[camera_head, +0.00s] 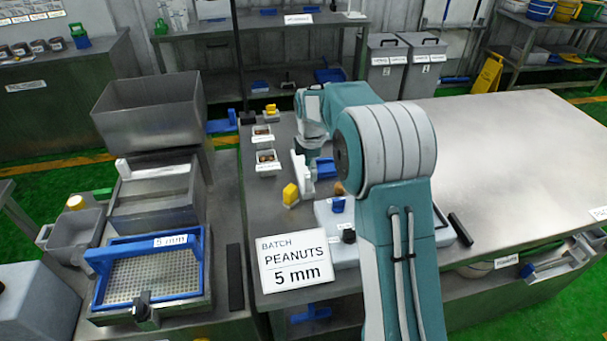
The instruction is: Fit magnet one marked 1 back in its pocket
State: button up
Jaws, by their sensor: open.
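I cannot read a "1" on any small part, so I cannot tell which thing is magnet one. A pale grey case or block (322,216) lies on the bench beside my arm. Small blue (338,205) and black (348,236) knob-like parts stand on it, and a brown knob (340,188) shows at its far edge. My forearm hides its right part. My gripper (307,160) points down over the bench beyond the case, next to a blue item (325,168). It is small in view, and no held thing can be made out.
A batch sign reading peanuts 5 mm (296,262) stands at the bench's front left. A yellow block (290,195) and small sample trays (266,157) lie to the left. A blue-framed sieve (150,270) sits on the left machine.

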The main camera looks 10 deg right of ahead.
aim_at(308, 184)
jog(key=f, duration=0.2)
jog(key=a+f, duration=0.1)
jog(key=f, duration=0.1)
jog(key=shift+s+f, duration=0.15)
jog(key=shift+f, duration=0.15)
jog(key=shift+d+f, duration=0.15)
jog(key=shift+f, duration=0.2)
jog(key=shift+d, duration=0.1)
jog(key=shift+c, duration=0.3)
grip_shut()
